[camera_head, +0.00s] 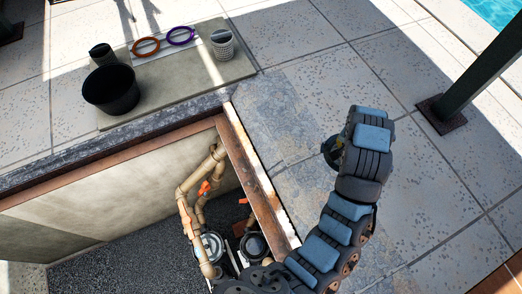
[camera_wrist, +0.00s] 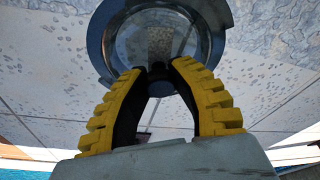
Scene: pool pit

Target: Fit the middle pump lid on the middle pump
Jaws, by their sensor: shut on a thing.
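My gripper (camera_wrist: 157,70) is shut on a round lid with a clear window and a dark rim (camera_wrist: 110,38), holding it by its near side. In the head view the dark lid (camera_head: 329,152) shows partly beside the end of my arm, above the paving to the right of the pit. Down in the pit, a pump with a round pale top (camera_head: 208,245) sits beside the pipes. Another round dark-rimmed pump top (camera_head: 254,245) is to its right. My arm covers the pit's near right part, so I cannot tell which pump is the middle one.
A rusty steel beam (camera_head: 247,165) edges the pit's right side. Tan pipes with orange valve handles (camera_head: 188,205) rise by the pumps. A mat (camera_head: 200,76) holds a black bucket (camera_head: 110,92), two baskets, and orange and purple rings. A post (camera_head: 470,75) stands at right.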

